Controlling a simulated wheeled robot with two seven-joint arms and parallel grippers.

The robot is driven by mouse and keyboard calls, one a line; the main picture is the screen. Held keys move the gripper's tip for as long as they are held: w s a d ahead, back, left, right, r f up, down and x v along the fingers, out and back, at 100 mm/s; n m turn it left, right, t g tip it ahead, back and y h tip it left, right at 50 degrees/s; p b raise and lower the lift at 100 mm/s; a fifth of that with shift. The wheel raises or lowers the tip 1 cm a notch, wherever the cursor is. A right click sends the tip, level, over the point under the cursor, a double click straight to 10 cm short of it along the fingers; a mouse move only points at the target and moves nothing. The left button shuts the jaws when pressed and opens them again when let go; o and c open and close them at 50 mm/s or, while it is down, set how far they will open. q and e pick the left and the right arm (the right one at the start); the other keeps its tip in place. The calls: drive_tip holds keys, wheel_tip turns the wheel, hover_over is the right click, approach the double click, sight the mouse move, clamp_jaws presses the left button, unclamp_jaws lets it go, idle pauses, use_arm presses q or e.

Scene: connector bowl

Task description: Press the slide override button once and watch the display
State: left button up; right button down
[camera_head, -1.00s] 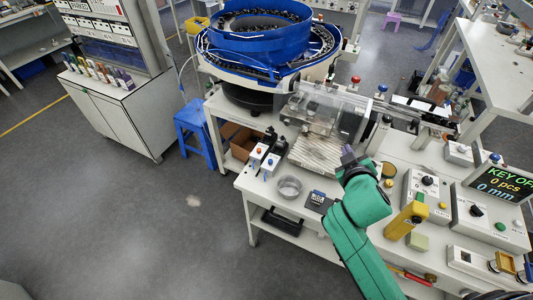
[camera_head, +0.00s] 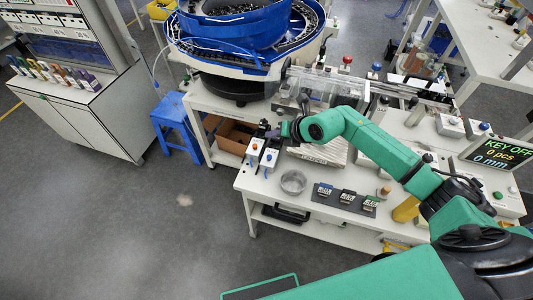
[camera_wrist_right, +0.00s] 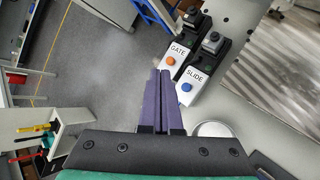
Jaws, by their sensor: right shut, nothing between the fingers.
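Two small white switch boxes stand side by side near the table's left edge. The slide box (camera_wrist_right: 195,80), labelled SLIDE, has a blue button (camera_wrist_right: 187,87), which also shows in the head view (camera_head: 266,166). The GATE box (camera_wrist_right: 178,52) beside it has an orange button (camera_wrist_right: 171,61). My right gripper (camera_wrist_right: 158,73) is shut and empty, its purple fingers appearing just left of the two buttons in the wrist view. In the head view the right gripper (camera_head: 272,132) is over the rear of the boxes. Contact cannot be told. The display (camera_head: 492,155) reads KEY OFF, 0 pcs, 0 mm.
A round metal bowl (camera_head: 293,181) and a dark tray (camera_head: 345,198) with labelled pieces stand at the front of the table. A blue bowl feeder (camera_head: 240,35) is behind. A blue stool (camera_head: 175,125) stands left, with open floor in front.

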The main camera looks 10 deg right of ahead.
drive_tip(key=b, duration=0.7)
hover_over(269, 157)
drive_tip(key=f, duration=0.7)
drive_tip(key=shift+s+d+f, duration=0.3)
drive_tip(key=shift+s+f, duration=0.05)
drive_tip(key=shift+f, duration=0.05)
use_arm(q)
wheel_tip(269, 157, down, 7)
drive_tip(key=shift+s+f, duration=0.15)
drive_tip(key=shift+f, duration=0.05)
use_arm(e)
drive_tip(key=shift+f, duration=0.45)
use_arm(q)
drive_tip(key=shift+f+b, duration=0.25)
drive_tip(key=shift+b, duration=0.15)
use_arm(e)
drive_tip(key=shift+f, duration=0.4)
